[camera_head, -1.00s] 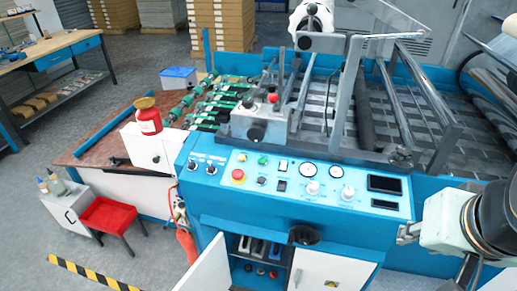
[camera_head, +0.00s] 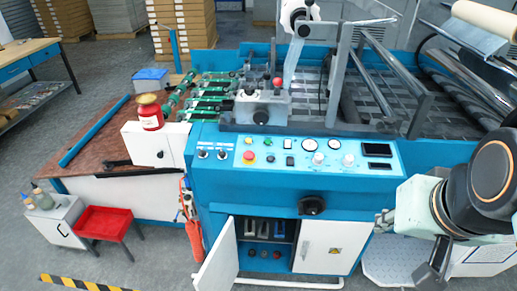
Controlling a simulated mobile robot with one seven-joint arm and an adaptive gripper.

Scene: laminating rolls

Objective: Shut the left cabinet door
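The left cabinet door (camera_head: 216,262) is white and stands swung open toward the left at the front of the blue machine. The open cabinet (camera_head: 266,229) shows several small items on its shelves. The white right door (camera_head: 322,247), with a yellow warning label, is closed. My gripper (camera_head: 384,221) is at the right, in front of the machine and well apart from the left door. Its fingers are small and partly hidden by the arm, so I cannot tell whether they are open.
A black knob (camera_head: 312,205) juts out above the right door. Yellow-black floor tape (camera_head: 85,284) lies at lower left.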

